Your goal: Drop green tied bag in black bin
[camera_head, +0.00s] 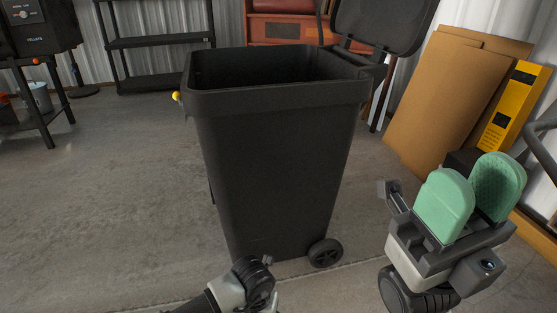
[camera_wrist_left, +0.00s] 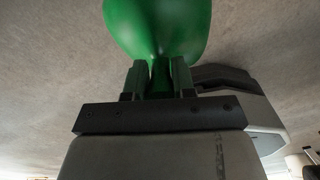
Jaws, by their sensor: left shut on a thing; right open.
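The black bin (camera_head: 275,165) stands upright in the middle of the head view, with its lid (camera_head: 385,22) swung open at the back right. Its top is open and the inside looks dark. The green tied bag (camera_wrist_left: 158,28) shows in the left wrist view, its narrow neck between the fingers of my left gripper (camera_wrist_left: 158,80), which is shut on it. In the head view only part of my left arm shows at the bottom, in front of the bin; the bag and left fingers are out of that view. My right gripper (camera_head: 470,190), with green finger pads, is open and empty, right of the bin.
Cardboard sheets (camera_head: 445,100) and a yellow box (camera_head: 516,105) lean at the right wall. A black shelf (camera_head: 155,42) and a pellet grill (camera_head: 35,25) stand at the back left. The concrete floor (camera_head: 110,180) left of the bin is clear.

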